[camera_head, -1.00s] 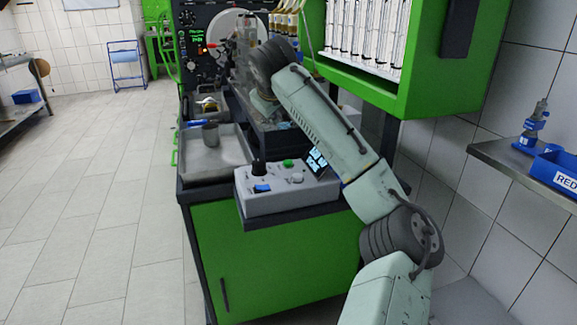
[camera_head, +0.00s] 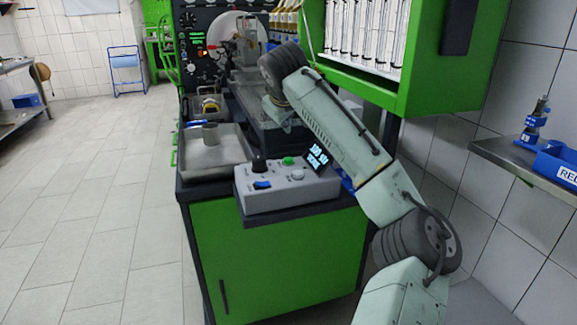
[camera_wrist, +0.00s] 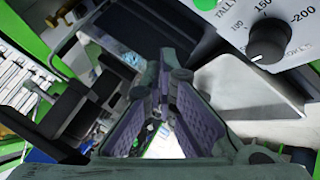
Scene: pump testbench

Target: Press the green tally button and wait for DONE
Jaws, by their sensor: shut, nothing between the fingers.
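The green tally button (camera_head: 288,161) is on top of the grey control box (camera_head: 290,198) at the bench's front corner. A small tilted display (camera_head: 318,156) with light text stands at the box's back right; its words are too small to read surely. In the wrist view, my gripper (camera_wrist: 172,66) is shut and empty, with its fingertips together. The control box's panel (camera_wrist: 240,12), with a black dial and the printed word TALLY, shows at the upper right, apart from the fingers. In the head view, my arm hides my fingers, and my wrist is behind the box.
A black knob (camera_head: 259,166) and a blue switch (camera_head: 262,185) sit left of the green button. The green cabinet (camera_head: 450,60) overhangs at the right. The floor at the left is clear.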

